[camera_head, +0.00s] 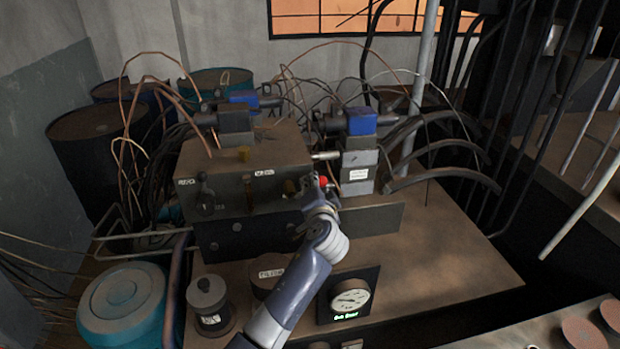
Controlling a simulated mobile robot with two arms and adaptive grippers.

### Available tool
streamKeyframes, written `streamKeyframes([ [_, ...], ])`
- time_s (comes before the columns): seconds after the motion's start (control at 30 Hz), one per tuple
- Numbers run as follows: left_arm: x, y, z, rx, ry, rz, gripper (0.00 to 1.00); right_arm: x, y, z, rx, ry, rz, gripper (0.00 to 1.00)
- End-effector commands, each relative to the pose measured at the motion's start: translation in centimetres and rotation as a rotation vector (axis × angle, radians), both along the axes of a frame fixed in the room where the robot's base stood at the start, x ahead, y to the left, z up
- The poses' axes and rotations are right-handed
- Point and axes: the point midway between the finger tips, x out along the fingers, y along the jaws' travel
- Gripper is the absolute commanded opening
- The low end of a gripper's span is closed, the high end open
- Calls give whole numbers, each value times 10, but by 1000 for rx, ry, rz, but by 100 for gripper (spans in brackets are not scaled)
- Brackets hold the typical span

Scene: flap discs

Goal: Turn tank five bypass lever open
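A brown valve box (225,165) stands on the bench with small white labels too small to read. A dark lever (205,196) is on its front left, and a second narrow lever or slot (249,195) is near its middle. A red knob (323,181) shows at the box's right end. I cannot tell which of these is the tank five bypass lever. My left arm comes up from the bottom, with its gripper (317,187) at the red knob. The fingers are small and partly hidden by the wrist, so their grip is unclear. My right gripper is out of view.
A round gauge (350,299) with green text sits on the bench front. A blue-topped valve block (360,150) and many loose cables crowd the back. The bench top (450,255) at right is clear.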

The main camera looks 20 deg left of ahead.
Motion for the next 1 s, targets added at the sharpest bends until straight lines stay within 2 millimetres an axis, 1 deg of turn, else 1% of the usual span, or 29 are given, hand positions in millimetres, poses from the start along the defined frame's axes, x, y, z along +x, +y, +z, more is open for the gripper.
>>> streamKeyframes([
  [0.03, 0, -3, -6, 35, 34, 0, 0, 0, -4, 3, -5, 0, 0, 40],
  [0.2, 3, -6, -16, 165, 123, 1, 0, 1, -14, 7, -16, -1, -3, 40],
  [0.37, 4, -8, -24, 275, 196, 2, 0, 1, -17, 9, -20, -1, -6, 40],
  [0.7, 5, -9, -37, 434, 303, 1, 0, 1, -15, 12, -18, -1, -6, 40],
  [1.0, 5, -8, -40, 486, 335, 2, 0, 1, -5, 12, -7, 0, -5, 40],
])
